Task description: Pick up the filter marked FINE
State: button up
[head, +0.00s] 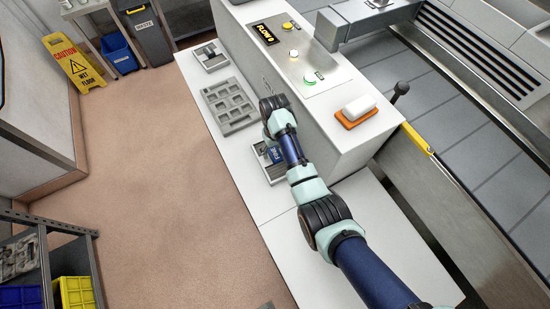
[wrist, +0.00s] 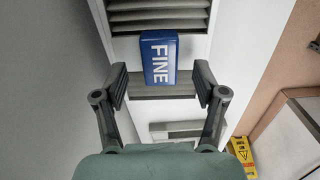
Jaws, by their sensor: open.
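The filter marked FINE (wrist: 158,62) is a blue block with white lettering. In the wrist view it lies across a grey slatted holder, between and slightly beyond my fingertips. My gripper (wrist: 160,84) is open, with one finger on each side of the filter's near end and a gap on both sides. I cannot tell the height of the fingers above it. In the head view the blue filter (head: 275,154) shows beside my arm, on a grey holder (head: 275,172) on the white bench; my arm hides part of it and my fingers.
A grey tray with recesses (head: 229,105) and a small grey fixture (head: 210,56) stand farther along the white bench. A raised control panel (head: 300,66) runs along its right side, with a white and orange block (head: 357,109) on top. A yellow wet floor sign (head: 73,64) stands on the floor.

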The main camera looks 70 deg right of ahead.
aim_at(274, 154)
notch_tip(274, 154, down, 2)
jog(key=shift+f, duration=0.15)
grip_shut()
dwell(0.3)
jog(key=shift+r, duration=0.2)
jog(key=shift+w+a+r, duration=0.1)
jog(key=shift+a+r, duration=0.05)
jog(key=shift+r, duration=0.1)
notch_tip(274, 154, up, 7)
jog(key=shift+w+a+f+p, duration=0.1)
jog(key=shift+p, duration=1.15)
jog(key=w+a, duration=1.2)
jog(key=a, duration=0.3)
jog(key=shift+w+f+p, duration=0.25)
jog(key=shift+f+p, duration=0.05)
